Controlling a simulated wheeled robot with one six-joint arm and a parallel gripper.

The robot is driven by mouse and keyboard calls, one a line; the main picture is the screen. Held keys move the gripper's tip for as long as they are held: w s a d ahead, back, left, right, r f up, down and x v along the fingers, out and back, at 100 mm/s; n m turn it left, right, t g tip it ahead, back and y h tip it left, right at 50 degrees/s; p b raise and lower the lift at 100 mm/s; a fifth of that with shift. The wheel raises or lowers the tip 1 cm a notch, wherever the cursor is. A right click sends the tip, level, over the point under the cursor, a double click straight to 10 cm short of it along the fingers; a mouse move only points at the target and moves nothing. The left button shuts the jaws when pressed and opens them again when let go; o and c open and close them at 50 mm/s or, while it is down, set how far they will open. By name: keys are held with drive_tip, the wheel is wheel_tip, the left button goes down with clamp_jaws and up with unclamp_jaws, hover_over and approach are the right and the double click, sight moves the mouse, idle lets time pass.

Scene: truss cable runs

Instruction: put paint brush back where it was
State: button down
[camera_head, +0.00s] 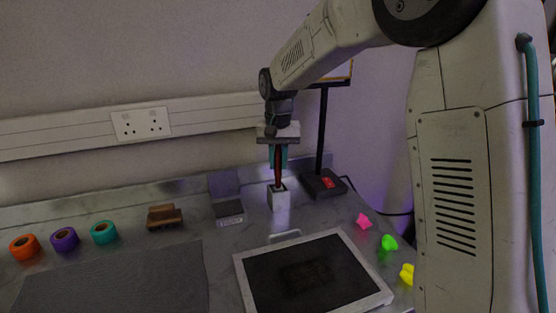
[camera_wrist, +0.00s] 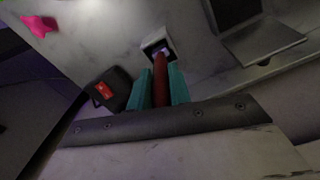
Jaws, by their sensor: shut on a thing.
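My gripper (camera_head: 278,160) points down at the back of the bench, its teal fingers shut on the red handle of the paint brush (camera_head: 278,180). The brush hangs about upright, its lower end at the top opening of a white square holder (camera_head: 280,201). In the wrist view, the brush (camera_wrist: 160,75) runs between the fingers of my gripper (camera_wrist: 160,88) toward the opening of the holder (camera_wrist: 152,40). The lower tip overlaps the opening; how deep it sits inside, I cannot tell.
A black lamp base with a red switch (camera_head: 327,183) stands close right of the holder. A small dark box with raised lid (camera_head: 229,211) stands left. A framed dark panel (camera_head: 310,275) lies in front. Tape rolls (camera_head: 65,239) and a brown block (camera_head: 164,216) are farther left.

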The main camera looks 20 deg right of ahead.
drive_tip(key=shift+f, duration=0.15)
drive_tip(key=c, duration=1.3)
unclamp_jaws()
wheel_tip(320, 180, up, 12)
drive_tip(key=shift+r, duration=0.2)
drive_tip(key=s+d+r+n, duration=0.1)
drive_tip(key=s+d+r, duration=0.1)
drive_tip(key=s, duration=1)
drive_tip(key=s+f+n, duration=0.1)
drive_tip(key=s+f, duration=0.2)
drive_tip(key=s, duration=0.5)
drive_tip(key=s+f+t, duration=0.1)
drive_tip(key=s+f, duration=0.2)
drive_tip(key=s, duration=0.6)
drive_tip(key=s+d+f+n, duration=0.1)
drive_tip(key=s+f, duration=0.2)
drive_tip(key=s, duration=0.5)
drive_tip(key=shift+s+n, duration=0.2)
drive_tip(key=shift+n, duration=0.1)
drive_tip(key=shift+d, duration=0.1)
